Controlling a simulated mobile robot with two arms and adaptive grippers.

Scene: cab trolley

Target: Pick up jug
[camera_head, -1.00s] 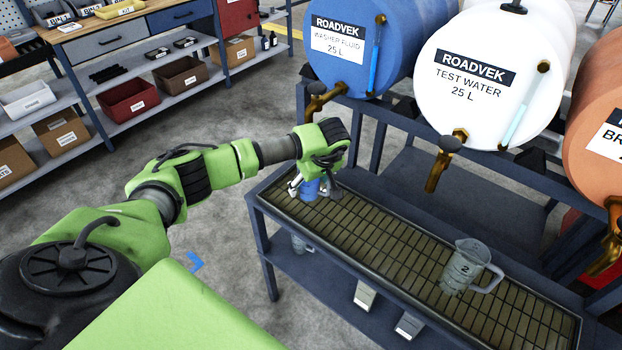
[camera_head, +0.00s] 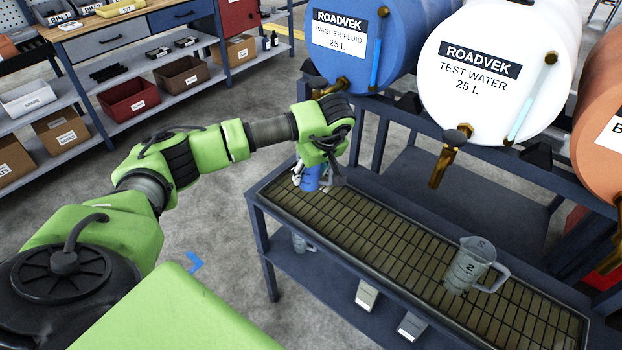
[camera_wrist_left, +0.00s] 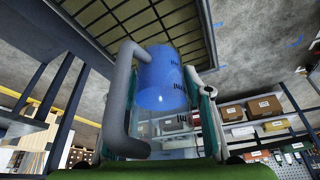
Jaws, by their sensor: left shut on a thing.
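A clear jug with blue fluid in it (camera_head: 310,178) is at the left end of the tray in the head view, partly covered by my gripper. My left gripper (camera_head: 318,172) is shut on this jug. In the left wrist view the jug (camera_wrist_left: 165,85) is between the fingers, with its grey handle (camera_wrist_left: 118,100) on the left. I cannot tell whether its base touches the tray. A second clear jug (camera_head: 470,266), marked 2, stands upright at the right part of the tray. My right gripper is not in view.
The long grated tray (camera_head: 375,235) tops a dark trolley. Behind it stand a blue washer fluid drum (camera_head: 345,65), a white test water drum (camera_head: 490,105) and an orange drum (camera_head: 597,150), with brass taps above the tray. The grating between the jugs is clear.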

